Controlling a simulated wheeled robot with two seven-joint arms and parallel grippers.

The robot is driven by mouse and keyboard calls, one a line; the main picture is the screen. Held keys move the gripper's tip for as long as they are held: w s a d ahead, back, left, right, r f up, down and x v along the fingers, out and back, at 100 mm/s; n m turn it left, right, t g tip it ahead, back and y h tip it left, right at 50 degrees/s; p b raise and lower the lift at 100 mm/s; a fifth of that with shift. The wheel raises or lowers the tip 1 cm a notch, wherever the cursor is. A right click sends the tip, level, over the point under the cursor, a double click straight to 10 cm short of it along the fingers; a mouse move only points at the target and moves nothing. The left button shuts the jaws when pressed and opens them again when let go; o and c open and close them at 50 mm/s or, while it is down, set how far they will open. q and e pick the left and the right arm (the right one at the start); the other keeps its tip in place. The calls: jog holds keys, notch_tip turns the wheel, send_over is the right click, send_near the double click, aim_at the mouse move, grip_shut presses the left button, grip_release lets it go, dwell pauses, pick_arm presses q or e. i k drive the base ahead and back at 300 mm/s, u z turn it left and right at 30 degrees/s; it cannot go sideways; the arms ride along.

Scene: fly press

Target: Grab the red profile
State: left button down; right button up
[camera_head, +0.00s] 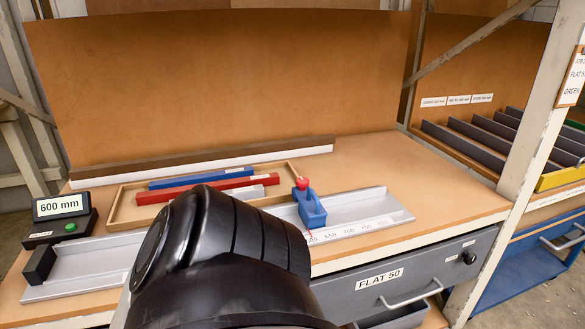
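The red profile (196,189) is a long bar lying in a shallow wooden tray (121,207) on the bench. It lies in front of a blue profile (200,177) and slants slightly up to the right. A pale grey profile (250,191) lies in front of it, its left part hidden behind my black arm link. My arm link fills the lower middle of the view and hides part of the tray. Neither of my grippers shows.
A grey rail (360,205) with a scale and a blue stop block (311,208) with a red knob runs along the front. A display (58,206) reads 600 mm at left. A grey drawer (405,275) marked FLAT 50 is below. The bench's right side (400,165) is clear.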

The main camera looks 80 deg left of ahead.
aim_at(160, 196)
jog(key=i, duration=0.8)
jog(key=u, duration=3.5)
